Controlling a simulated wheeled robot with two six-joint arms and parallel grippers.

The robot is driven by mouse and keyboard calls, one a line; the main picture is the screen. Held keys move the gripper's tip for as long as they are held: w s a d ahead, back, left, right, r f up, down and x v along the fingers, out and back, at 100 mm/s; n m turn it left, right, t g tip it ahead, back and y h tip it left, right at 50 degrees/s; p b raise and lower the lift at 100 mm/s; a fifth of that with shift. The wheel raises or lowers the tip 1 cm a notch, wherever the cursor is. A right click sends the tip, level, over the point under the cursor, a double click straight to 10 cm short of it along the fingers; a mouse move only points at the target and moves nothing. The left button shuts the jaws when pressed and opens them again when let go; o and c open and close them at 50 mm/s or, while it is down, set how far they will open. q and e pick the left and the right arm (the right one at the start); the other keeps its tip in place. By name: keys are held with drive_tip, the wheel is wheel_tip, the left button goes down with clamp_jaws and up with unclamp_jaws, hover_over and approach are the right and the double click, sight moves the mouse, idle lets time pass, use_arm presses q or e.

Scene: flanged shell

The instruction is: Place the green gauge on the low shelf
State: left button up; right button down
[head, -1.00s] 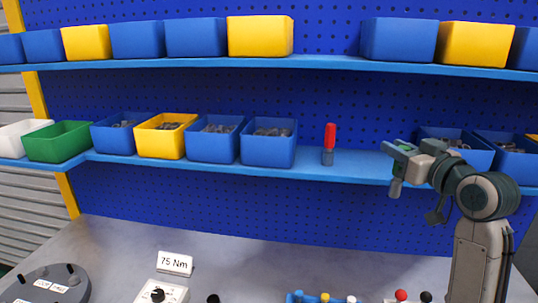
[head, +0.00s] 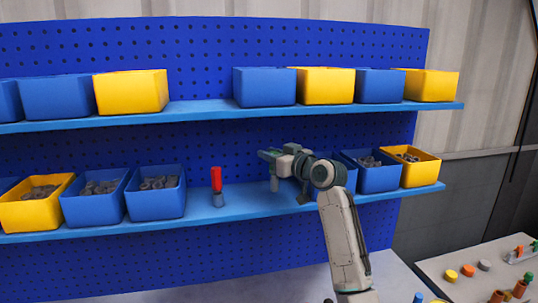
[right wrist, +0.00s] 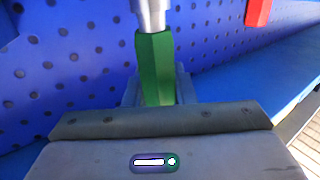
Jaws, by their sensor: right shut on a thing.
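My right gripper (head: 268,158) is shut on the green gauge (right wrist: 155,65). In the right wrist view the gauge has a green faceted handle between the jaws and a grey metal end at the top of the picture. In the head view the jaws largely hide its green part. The gripper is in front of or over the low shelf (head: 243,207), in the gap right of a red-handled gauge (head: 216,180). I cannot tell whether the green gauge touches the shelf. My left gripper is not in view.
The red-handled gauge stands upright on the low shelf; its red handle also shows in the right wrist view (right wrist: 258,12). A blue bin (head: 155,195) is left of it, another blue bin (head: 378,177) right of my arm. The upper shelf (head: 205,110) runs overhead.

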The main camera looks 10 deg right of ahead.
sight(274, 180)
drive_tip(key=f+p, duration=0.1)
drive_tip(key=w+f+p, duration=0.2)
drive_tip(key=shift+d+f, duration=0.1)
drive_tip(key=shift+f, duration=0.15)
drive_tip(key=shift+f, duration=0.25)
drive_tip(key=c, duration=1.2)
unclamp_jaws()
drive_tip(key=shift+r, duration=0.1)
drive_tip(key=shift+r, duration=0.1)
drive_tip(key=shift+s, duration=0.15)
